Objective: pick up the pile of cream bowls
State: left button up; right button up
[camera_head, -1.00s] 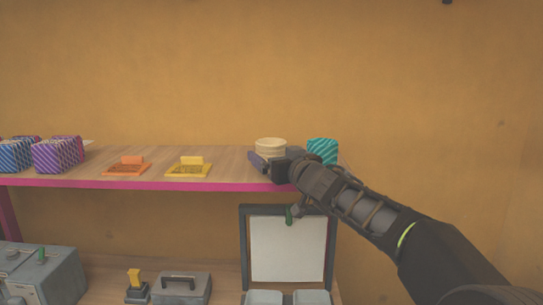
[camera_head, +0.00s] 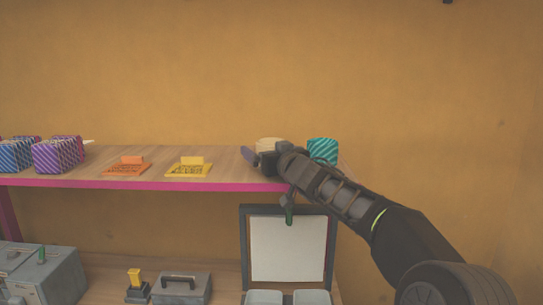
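The pile of cream bowls (camera_head: 269,142) stands near the right end of the upper shelf (camera_head: 225,164), and only its top part shows. My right gripper (camera_head: 256,157) is in front of the pile and hides its lower part. One finger shows to the left of the pile; the other finger is hidden behind the hand and wrist. I cannot tell whether the gripper touches the bowls or how far it is closed. My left gripper is not in view.
A teal striped box (camera_head: 322,150) stands close right of the pile. A yellow holder (camera_head: 189,168) and an orange holder (camera_head: 127,168) lie left of it, then several purple and blue striped boxes (camera_head: 56,154). A framed white panel (camera_head: 288,249) stands below the shelf.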

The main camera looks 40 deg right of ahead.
jog(key=shift+c, duration=0.2)
jog(key=c, duration=1.5)
